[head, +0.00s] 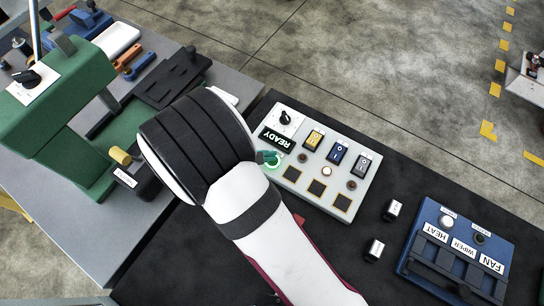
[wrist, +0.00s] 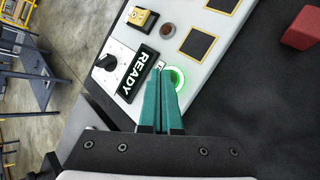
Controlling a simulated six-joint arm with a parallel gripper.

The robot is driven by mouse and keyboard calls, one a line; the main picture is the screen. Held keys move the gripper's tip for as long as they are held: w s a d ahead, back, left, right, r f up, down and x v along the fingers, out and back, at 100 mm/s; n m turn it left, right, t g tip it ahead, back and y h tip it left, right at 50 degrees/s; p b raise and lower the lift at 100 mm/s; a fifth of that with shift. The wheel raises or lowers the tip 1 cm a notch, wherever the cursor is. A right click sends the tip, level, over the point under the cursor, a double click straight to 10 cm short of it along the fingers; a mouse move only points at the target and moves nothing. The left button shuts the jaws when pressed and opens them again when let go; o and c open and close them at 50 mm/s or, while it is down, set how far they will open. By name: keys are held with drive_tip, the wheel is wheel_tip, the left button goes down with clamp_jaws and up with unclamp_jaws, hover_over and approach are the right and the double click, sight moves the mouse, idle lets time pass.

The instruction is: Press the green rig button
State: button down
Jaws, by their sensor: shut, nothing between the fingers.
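The green rig button (wrist: 178,77) is a round button with a lit green ring on a pale grey panel (wrist: 221,57), beside the black READY label (wrist: 138,73). In the head view the button (head: 272,166) is partly hidden by my gripper. My gripper (wrist: 163,72) has teal fingers, shut and empty. In the wrist view its tips overlap the side of the button nearest the READY label. In the head view its tips (head: 268,156) show over the button. I cannot tell whether they touch it.
The panel also carries a black knob (head: 286,117), yellow, blue and grey rocker switches (head: 338,152) and dark yellow-edged squares (head: 317,187). A blue HEAT/WIPER/FAN box (head: 420,245) lies to the right. A green machine (head: 62,100) stands at left.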

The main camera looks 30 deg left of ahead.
drive_tip(key=shift+f, duration=0.15)
drive_tip(key=shift+r, duration=0.85)
wheel_tip(320, 180, up, 6)
idle(0.5)
